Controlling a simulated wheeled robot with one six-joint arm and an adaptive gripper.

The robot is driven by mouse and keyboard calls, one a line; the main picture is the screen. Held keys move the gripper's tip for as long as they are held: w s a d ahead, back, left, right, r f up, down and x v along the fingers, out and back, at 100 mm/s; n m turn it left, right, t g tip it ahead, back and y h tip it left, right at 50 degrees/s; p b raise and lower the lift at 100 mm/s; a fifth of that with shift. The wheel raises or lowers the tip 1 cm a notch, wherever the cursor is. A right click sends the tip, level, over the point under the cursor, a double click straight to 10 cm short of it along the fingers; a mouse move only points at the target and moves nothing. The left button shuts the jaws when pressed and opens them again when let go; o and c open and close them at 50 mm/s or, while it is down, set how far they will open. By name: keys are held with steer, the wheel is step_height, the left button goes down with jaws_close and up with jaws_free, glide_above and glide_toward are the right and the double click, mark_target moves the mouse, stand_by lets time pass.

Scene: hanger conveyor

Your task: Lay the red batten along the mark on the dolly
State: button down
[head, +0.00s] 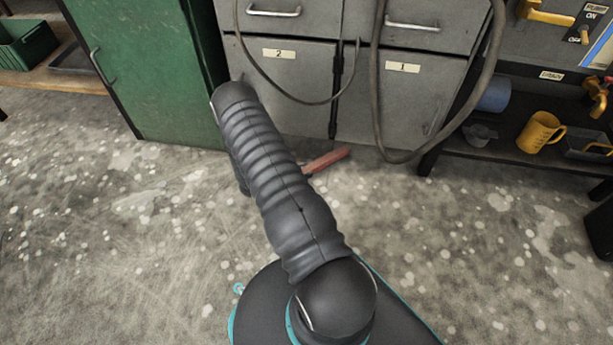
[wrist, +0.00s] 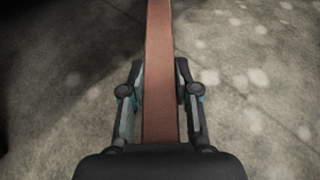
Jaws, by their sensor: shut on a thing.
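The red batten (wrist: 159,50) runs lengthwise up the middle of the wrist view, between the fingers of my gripper (wrist: 159,90). My gripper is shut on it, with one finger on each side. In the head view one end of the red batten (head: 326,160) sticks out to the right from behind my arm, in front of the grey cabinet. The rest of the batten and my gripper are hidden there by my arm. I cannot tell how high the batten is above the floor. No dolly or mark shows in either view.
A grey drawer cabinet (head: 300,97) with hanging cables (head: 377,100) stands behind the batten. A green cabinet (head: 150,70) is to its left. A dark shelf on the right holds a yellow jug (head: 538,134).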

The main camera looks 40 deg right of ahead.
steer(key=shift+d, duration=0.35)
steer(key=shift+d+f+b, duration=0.15)
steer(key=shift+f+b, duration=0.05)
steer(key=shift+f, duration=0.7)
steer(key=shift+d+f+b, duration=0.1)
steer(key=shift+f+b, duration=0.1)
steer(key=shift+f, duration=0.65)
steer(key=shift+s+f, duration=0.1)
steer(key=c, duration=0.8)
jaws_free()
steer(key=shift+c, duration=0.2)
